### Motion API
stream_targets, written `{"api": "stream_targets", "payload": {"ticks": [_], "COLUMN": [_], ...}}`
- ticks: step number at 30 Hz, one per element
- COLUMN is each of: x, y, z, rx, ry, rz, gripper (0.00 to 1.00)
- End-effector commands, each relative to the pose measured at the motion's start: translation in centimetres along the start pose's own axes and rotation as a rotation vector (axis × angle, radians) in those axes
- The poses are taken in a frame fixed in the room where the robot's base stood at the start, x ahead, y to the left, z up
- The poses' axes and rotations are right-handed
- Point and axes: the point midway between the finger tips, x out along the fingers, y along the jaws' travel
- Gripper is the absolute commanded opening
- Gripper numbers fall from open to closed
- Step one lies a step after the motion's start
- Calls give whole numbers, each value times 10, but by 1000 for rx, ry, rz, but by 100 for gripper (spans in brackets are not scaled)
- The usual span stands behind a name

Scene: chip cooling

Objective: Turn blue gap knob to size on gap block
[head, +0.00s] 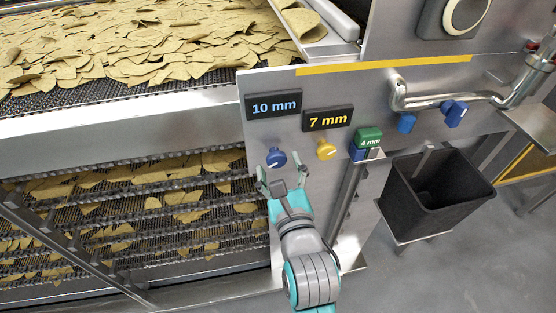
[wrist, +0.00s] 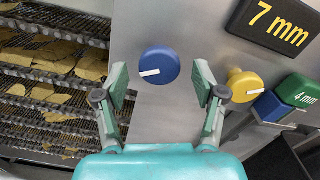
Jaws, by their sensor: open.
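The blue gap knob (head: 275,157) sits on the steel panel under a display reading 10 mm (head: 273,105) in blue. In the wrist view the knob (wrist: 158,66) has a white mark pointing left and slightly down. My gripper (head: 283,177) is open just in front of and below the knob. In the wrist view its fingers (wrist: 160,86) stand apart on either side of the knob, with nothing between them. A green block marked 4 mm (head: 369,136) sits at the panel's right, also in the wrist view (wrist: 301,90), above a blue block (head: 355,153).
A yellow knob (head: 326,149) sits right of the blue one under a 7 mm display (head: 328,119). A dark bin (head: 440,192) stands to the right, below a steel pipe (head: 440,97) with blue handles. Chip-covered conveyor belts (head: 120,215) lie to the left.

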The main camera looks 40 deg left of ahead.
Motion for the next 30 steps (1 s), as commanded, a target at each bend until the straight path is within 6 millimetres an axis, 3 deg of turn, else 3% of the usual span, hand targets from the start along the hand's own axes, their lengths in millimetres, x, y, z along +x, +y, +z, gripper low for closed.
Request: {"api": "stream_targets", "payload": {"ticks": [6,15,16,23,30], "x": [18,20,20,20,20], "y": [0,0,0,0,0], "z": [0,0,0,0,0], "rx": [-1,-1,-1,-1,-10], "ry": [-1,0,0,0,0], "rz": [-1,-1,-1,-1,-1], "gripper": [70,70,68,10,10]}}
